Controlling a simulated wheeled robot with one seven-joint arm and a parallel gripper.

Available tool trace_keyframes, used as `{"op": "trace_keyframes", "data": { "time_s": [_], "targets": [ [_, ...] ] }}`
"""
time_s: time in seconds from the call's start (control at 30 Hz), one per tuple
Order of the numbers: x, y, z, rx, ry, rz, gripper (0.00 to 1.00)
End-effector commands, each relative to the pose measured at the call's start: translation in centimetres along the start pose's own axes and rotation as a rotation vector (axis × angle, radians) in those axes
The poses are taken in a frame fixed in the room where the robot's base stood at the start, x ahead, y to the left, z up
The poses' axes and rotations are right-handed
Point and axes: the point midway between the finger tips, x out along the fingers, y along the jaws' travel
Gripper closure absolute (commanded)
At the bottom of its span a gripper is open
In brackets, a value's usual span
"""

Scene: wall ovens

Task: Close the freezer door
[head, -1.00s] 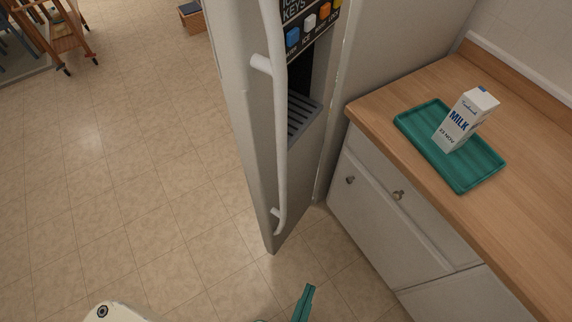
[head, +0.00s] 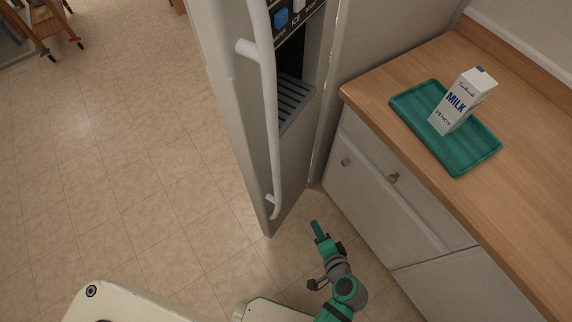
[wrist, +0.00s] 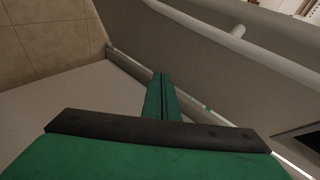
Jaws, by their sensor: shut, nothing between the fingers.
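The freezer door (head: 240,120) is a tall pale grey panel with a long vertical handle (head: 269,120) and a dispenser recess (head: 293,100). It stands swung out over the floor, its outer face turned toward the counter. My gripper (head: 317,228) is low in front of the cabinets, right of the door's bottom corner, shut and empty. In the wrist view the green fingers (wrist: 161,90) are together, with a pale panel and handle bar (wrist: 240,50) beyond them to the right. Whether the fingers touch the door I cannot tell.
A wooden counter (head: 530,150) over white cabinets (head: 385,215) stands to the right, close to my arm. It holds a green tray (head: 470,160) with a milk carton (head: 463,100). Tiled floor (head: 120,170) is open on the left. A wooden cart (head: 55,20) stands far left.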

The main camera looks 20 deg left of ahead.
Motion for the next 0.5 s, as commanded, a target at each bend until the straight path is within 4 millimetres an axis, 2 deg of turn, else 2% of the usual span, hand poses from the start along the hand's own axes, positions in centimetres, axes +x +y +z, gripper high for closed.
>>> {"op": "trace_keyframes", "data": {
  "time_s": [0.07,0.2,0.4,0.5],
  "targets": [
    [0.8,-2.5,-1.5,0.049,-0.074,-0.087,1.00],
    [0.6,-7.2,-3.3,0.104,-0.230,-0.252,1.00],
    [-2.6,-13.6,-5.7,0.088,-0.441,-0.483,1.00],
    [-4.5,-15.5,-6.6,0.058,-0.518,-0.566,1.00]
  ]
}}
